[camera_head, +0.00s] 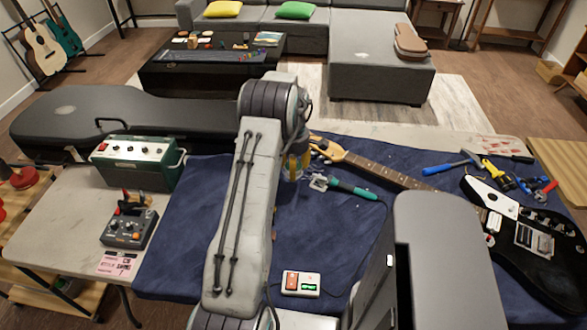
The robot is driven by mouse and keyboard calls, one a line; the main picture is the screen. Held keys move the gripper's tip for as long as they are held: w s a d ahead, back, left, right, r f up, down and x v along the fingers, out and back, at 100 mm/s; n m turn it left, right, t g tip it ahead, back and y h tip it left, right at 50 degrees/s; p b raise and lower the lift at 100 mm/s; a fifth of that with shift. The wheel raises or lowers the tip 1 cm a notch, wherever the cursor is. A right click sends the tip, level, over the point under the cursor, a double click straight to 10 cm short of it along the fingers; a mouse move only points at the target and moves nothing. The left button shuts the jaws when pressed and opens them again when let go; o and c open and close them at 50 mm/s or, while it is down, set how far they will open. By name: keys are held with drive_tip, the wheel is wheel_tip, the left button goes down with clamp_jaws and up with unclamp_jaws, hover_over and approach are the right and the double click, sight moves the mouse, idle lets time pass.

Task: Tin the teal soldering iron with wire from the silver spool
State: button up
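The teal soldering iron (353,190) lies on the blue mat (330,235), with its dark cord trailing off to the right. A small silver-grey shape (318,182) is at its left end; I cannot tell whether it is the silver spool, a stand or part of my gripper. My gripper (297,168) hangs down beyond my raised arm, just left of the iron and close to the guitar headstock. My arm link hides much of it, and its fingertips are not clear. I see no solder wire.
A guitar neck (385,172) runs across the mat to a black guitar body (535,250) at right. Hand tools (490,170) lie behind it. A green amplifier (137,162) and grey pedal (129,227) stand at left. A small white box (301,284) is at the front.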

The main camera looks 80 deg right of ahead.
drive_tip(key=n, duration=0.5)
drive_tip(key=shift+a, duration=0.1)
drive_tip(key=n, duration=0.5)
drive_tip(key=shift+n, duration=0.3)
drive_tip(key=shift+f+b, duration=0.8)
drive_tip(key=shift+f, duration=2.2)
drive_tip(key=shift+f+b, duration=0.55)
drive_tip(key=shift+b, duration=0.2)
idle(0.8)
drive_tip(key=shift+r, duration=0.15)
idle(1.0)
drive_tip(key=shift+r+p, duration=2)
drive_tip(key=shift+r, duration=1.4)
